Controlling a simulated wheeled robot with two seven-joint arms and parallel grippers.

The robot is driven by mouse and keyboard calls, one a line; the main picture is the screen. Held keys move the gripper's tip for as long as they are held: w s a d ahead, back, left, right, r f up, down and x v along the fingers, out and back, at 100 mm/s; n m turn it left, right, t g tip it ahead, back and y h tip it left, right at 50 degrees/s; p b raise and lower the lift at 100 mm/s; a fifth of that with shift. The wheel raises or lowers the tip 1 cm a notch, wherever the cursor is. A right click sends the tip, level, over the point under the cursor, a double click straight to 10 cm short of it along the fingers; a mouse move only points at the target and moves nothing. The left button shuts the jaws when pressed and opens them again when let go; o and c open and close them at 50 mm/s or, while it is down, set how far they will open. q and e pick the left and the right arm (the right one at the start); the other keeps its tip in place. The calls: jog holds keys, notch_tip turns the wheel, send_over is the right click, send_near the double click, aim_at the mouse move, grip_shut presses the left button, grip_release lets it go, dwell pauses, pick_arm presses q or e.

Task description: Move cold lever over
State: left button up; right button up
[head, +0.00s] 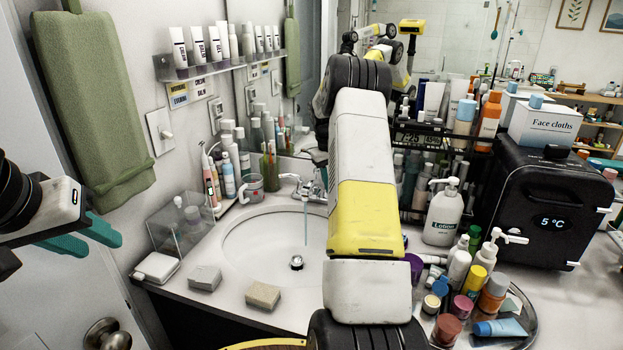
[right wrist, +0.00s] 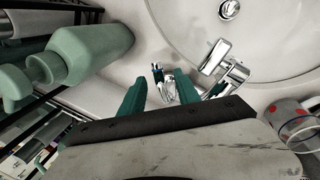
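The chrome faucet (head: 312,188) stands at the back of the white basin, with a thin stream of water (head: 306,222) falling from it. In the right wrist view the faucet (right wrist: 234,74) is right of my right gripper (right wrist: 160,82). A chrome lever (right wrist: 171,92) sits between that gripper's two teal fingers, which are apart. I cannot tell whether they touch it. In the head view my right arm hides the right gripper and this lever. My left gripper (head: 102,238) is at the far left, away from the sink, empty with its fingers apart.
A pump bottle (right wrist: 88,52) stands close left of the right gripper, and a red-dotted mug (right wrist: 290,115) is at the right. A tray (head: 522,330) of several bottles, a lotion bottle (head: 443,212) and a black cooler (head: 540,200) crowd the right. The basin (head: 250,235) is clear inside.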

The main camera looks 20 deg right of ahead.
notch_tip(320, 180, up, 8)
jog(key=a, duration=0.1)
jog(key=shift+a+f, duration=0.15)
jog(key=shift+a, duration=0.05)
dwell(0.5)
jog(key=s+a+r+t+y, duration=0.2)
jog(key=s+a+r+t, duration=0.1)
jog(key=s+a+r, duration=1.15)
jog(key=s+a+f+t+y, duration=0.1)
jog(key=s+a, duration=0.5)
jog(key=s, duration=0.4)
jog(key=s+a+f+n+t+y, duration=0.1)
jog(key=s+a+t, duration=0.1)
jog(key=s+a, duration=0.4)
jog(key=s, duration=0.4)
jog(key=shift+s, duration=0.2)
jog(key=shift+d, duration=0.1)
